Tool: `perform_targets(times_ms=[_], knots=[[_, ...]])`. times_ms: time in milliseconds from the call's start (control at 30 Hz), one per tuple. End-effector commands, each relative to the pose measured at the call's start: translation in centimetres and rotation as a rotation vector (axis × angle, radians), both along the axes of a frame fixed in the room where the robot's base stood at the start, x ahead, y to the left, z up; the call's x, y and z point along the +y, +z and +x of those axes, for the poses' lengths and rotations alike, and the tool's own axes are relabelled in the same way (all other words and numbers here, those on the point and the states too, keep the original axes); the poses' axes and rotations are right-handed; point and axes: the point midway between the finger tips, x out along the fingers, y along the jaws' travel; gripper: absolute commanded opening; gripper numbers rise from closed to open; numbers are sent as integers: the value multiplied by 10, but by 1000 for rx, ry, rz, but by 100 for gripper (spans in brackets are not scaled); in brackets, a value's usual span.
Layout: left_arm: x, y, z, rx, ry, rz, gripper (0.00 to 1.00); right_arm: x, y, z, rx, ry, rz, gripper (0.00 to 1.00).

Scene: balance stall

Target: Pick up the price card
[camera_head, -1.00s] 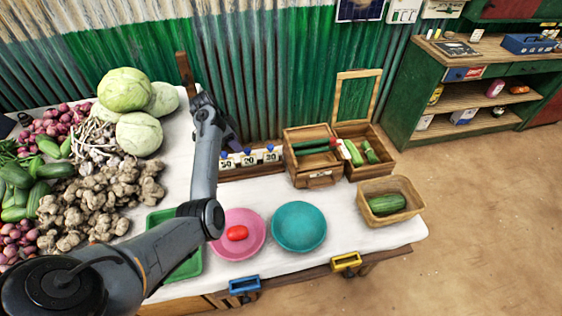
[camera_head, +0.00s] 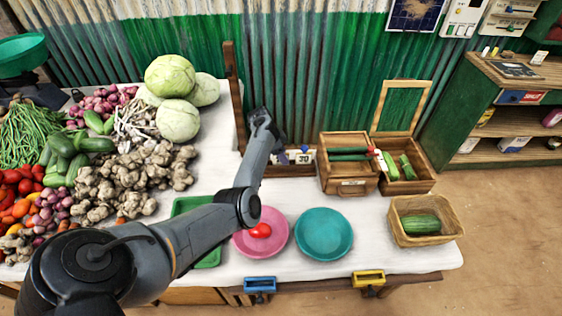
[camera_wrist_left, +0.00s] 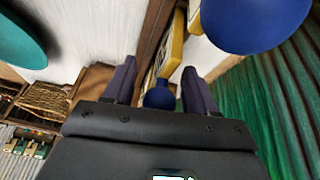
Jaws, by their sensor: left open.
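A white price card (camera_head: 303,157) with a dark number and a blue knob on top stands in a wooden rack (camera_head: 290,171) at the table's back edge. The other cards seen there earlier are hidden behind my left arm. My left gripper (camera_head: 281,153) is at the rack, just left of this card, partly hidden by its own wrist. In the left wrist view its two purple fingers (camera_wrist_left: 158,86) are apart, with a small blue knob (camera_wrist_left: 158,98) and a yellow-edged card (camera_wrist_left: 168,52) showing between them. Contact cannot be told. My right gripper is not in view.
A large blue knob (camera_wrist_left: 255,18) is close to the wrist camera. Cabbages (camera_head: 180,119) lie left of my arm. A pink plate (camera_head: 275,242) with a tomato, a teal plate (camera_head: 324,234) and a wooden box (camera_head: 348,186) stand to the right. The corrugated wall (camera_head: 330,60) is close behind.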

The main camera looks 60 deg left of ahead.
Motion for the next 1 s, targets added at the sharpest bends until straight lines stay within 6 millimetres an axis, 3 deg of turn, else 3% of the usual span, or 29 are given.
perform_targets(times_ms=[333,700,1000], knots=[[-2,-7,3,0,-1,0,56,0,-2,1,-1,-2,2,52],[-2,-7,3,0,-1,-1,2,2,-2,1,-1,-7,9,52],[-2,-5,3,0,-1,0,1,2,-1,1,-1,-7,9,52]])
